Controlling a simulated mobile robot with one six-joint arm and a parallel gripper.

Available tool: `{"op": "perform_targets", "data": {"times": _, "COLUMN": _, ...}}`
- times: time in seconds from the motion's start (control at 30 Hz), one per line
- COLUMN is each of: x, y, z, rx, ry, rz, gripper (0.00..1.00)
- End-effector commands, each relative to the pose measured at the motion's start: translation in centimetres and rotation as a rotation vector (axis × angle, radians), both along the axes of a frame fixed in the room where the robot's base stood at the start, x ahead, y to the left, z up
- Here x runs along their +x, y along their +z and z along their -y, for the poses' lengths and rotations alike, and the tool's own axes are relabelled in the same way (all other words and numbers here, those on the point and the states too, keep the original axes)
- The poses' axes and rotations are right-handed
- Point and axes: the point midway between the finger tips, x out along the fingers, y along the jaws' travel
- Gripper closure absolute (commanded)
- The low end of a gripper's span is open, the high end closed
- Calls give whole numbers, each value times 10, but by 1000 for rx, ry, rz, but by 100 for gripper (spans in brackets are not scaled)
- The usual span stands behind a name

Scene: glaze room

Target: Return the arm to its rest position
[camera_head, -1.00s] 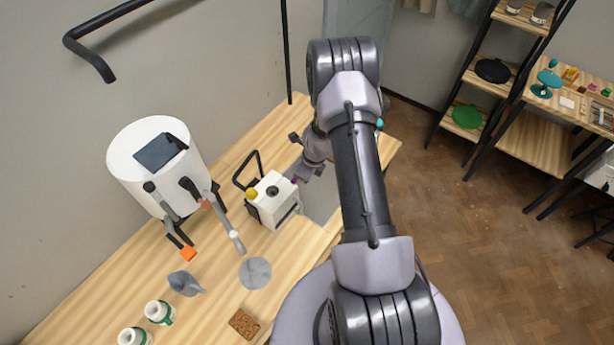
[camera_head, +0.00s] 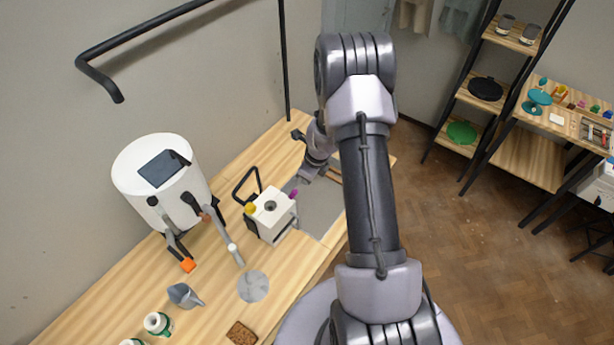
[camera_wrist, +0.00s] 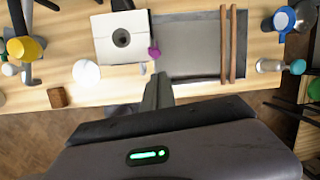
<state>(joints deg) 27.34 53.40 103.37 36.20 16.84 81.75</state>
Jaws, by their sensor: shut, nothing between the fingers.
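My arm reaches forward over the wooden bench (camera_head: 120,285) in the head view, and its wrist is bent down toward the bench's far end. My gripper shows in the wrist view (camera_wrist: 158,90), shut and empty. It is above the bench's edge, just below a white box-shaped device (camera_wrist: 122,38) and a grey tray (camera_wrist: 185,48). In the head view the fingertips are hard to make out against the wrist.
A large white drum (camera_head: 160,185) stands left on the bench. A grey scoop (camera_head: 184,296), a white-green jar (camera_head: 158,323) and a brown block (camera_head: 241,333) lie nearer. Two wooden bars (camera_wrist: 228,45) cross the tray. Shelves (camera_head: 485,88) stand right; the floor between is clear.

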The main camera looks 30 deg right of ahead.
Motion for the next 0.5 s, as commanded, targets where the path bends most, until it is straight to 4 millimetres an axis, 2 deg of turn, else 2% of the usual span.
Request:
{"op": "perform_targets", "data": {"times": 0.37, "x": 1, "y": 0, "z": -1, "rx": -2, "ry": 10, "rz": 4, "gripper": 100}}
{"op": "perform_targets", "data": {"times": 0.43, "x": 8, "y": 5, "z": -10, "rx": -20, "ry": 86, "rz": 28, "gripper": 100}}
{"op": "perform_targets", "data": {"times": 0.5, "x": 15, "y": 20, "z": -34, "rx": -60, "ry": 267, "rz": 76, "gripper": 100}}
